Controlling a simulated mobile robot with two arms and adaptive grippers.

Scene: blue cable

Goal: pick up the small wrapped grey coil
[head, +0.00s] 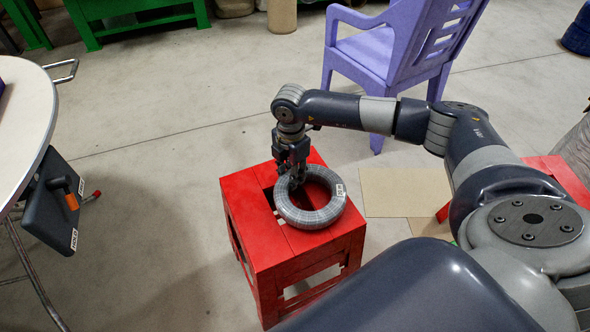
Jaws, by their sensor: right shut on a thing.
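The wrapped grey coil (311,217) lies on top of a red stool (262,251), with a small white label on its right side. My right gripper (293,184) comes down from above at the coil's upper left part. Its fingers are shut on the coil's ring, one side reaching toward the hole. The fingertips are partly hidden against the coil. I cannot tell any gap between the coil and the stool top. My left gripper is not in the view.
A purple chair (372,55) stands behind my right arm. A round white table (22,120) is at the left. A flat cardboard sheet (391,192) lies on the floor right of the stool. Another red piece (556,174) is at the right. The floor left of the stool is clear.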

